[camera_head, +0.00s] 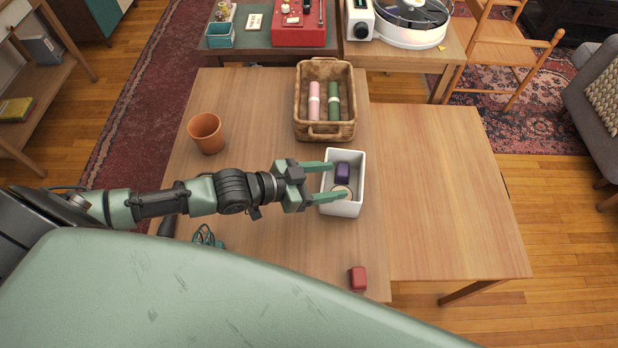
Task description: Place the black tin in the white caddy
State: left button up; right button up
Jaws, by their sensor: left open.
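The white caddy (357,208) stands on the wooden table, right of the middle of the picture. My left gripper (339,180) reaches over it from the left, open, one finger at the far side and one at the near side. Inside the caddy is a dark purple block-like item (343,173). Beside it, nearer me, a round pale-rimmed item (342,189) is partly hidden by the near finger. I cannot tell for sure which item is the black tin. My right gripper is out of view.
A wicker basket (325,131) with pink and green rolls stands behind the caddy. A terracotta pot (206,133) is at left, a red tin (357,278) near the front. Teal cord (207,237) and a dark object (167,226) lie near my arm. The right tabletop (440,190) is clear.

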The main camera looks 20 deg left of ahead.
pick_arm(q)
jog(key=v, duration=0.7)
jog(key=shift+r, duration=0.2)
